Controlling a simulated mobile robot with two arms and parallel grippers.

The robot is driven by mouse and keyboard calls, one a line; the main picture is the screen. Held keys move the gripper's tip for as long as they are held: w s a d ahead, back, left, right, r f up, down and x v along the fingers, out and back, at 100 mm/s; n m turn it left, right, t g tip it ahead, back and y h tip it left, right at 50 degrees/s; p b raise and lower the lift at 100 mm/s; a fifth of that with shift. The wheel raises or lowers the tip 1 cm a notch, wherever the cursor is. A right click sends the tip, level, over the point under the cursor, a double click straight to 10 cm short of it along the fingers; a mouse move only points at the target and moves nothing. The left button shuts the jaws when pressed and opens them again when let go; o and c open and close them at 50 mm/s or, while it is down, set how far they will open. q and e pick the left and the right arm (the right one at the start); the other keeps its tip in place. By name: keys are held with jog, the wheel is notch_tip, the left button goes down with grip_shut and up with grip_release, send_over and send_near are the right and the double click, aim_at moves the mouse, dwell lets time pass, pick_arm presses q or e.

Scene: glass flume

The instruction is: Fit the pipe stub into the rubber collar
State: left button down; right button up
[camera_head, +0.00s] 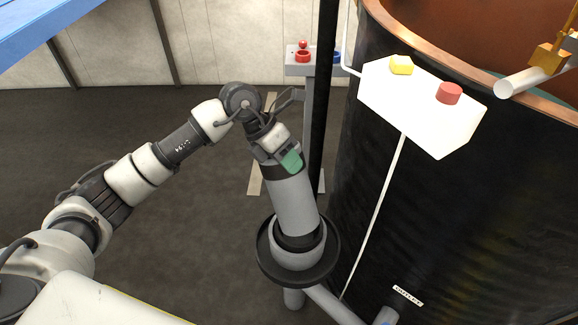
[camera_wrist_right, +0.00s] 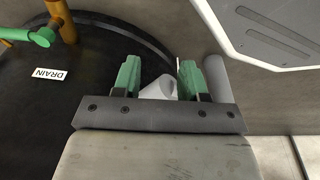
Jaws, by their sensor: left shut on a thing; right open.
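The grey pipe stub (camera_head: 292,205) stands slightly tilted in the head view, with a dark band near its top. My left gripper (camera_head: 284,161) is shut on its upper end. The lower end of the stub meets a black ring (camera_head: 298,242), which looks like the rubber collar, above a pale round fitting (camera_head: 298,259). I cannot tell how deep the stub sits in the collar. My right gripper (camera_wrist_right: 160,80) is open, its green fingers apart in the right wrist view. A pale grey cylindrical part shows between and beyond them; I cannot tell whether it is the stub.
A wide black dish (camera_head: 266,255) surrounds the fitting, with grey pipes below. A large dark tank (camera_head: 440,200) with a copper rim fills the right side. A white control box (camera_head: 420,105) and a black post (camera_head: 322,100) stand close by.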

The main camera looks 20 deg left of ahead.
pick_arm(q)
jog(key=s+d+r, duration=0.5)
jog(key=s+r, duration=0.1)
jog(key=s, duration=0.4)
jog(key=w+m+y+p, duration=0.1)
jog(key=m+p, duration=0.3)
jog(key=w+a+m+p, duration=0.1)
jog(key=m+p, duration=0.3)
jog(key=p, duration=0.1)
jog(key=w+f+m+y+p, duration=0.1)
jog(key=m+p, duration=0.3)
jog(key=shift+w+a+g+y+p, duration=0.3)
jog(key=shift+w+a+p, duration=0.05)
jog(key=shift+w+a, duration=0.05)
pick_arm(e)
jog(key=s+d+r+g, duration=0.1)
jog(key=s+d, duration=0.1)
jog(key=s, duration=1.2)
jog(key=shift+d+r, duration=0.15)
jog(key=shift+d, duration=0.15)
pick_arm(q)
notch_tip(320, 180, down, 6)
jog(key=b, duration=0.6)
pick_arm(e)
notch_tip(320, 180, down, 6)
pick_arm(q)
jog(key=shift+b, duration=0.8)
pick_arm(e)
jog(key=shift+f, duration=0.75)
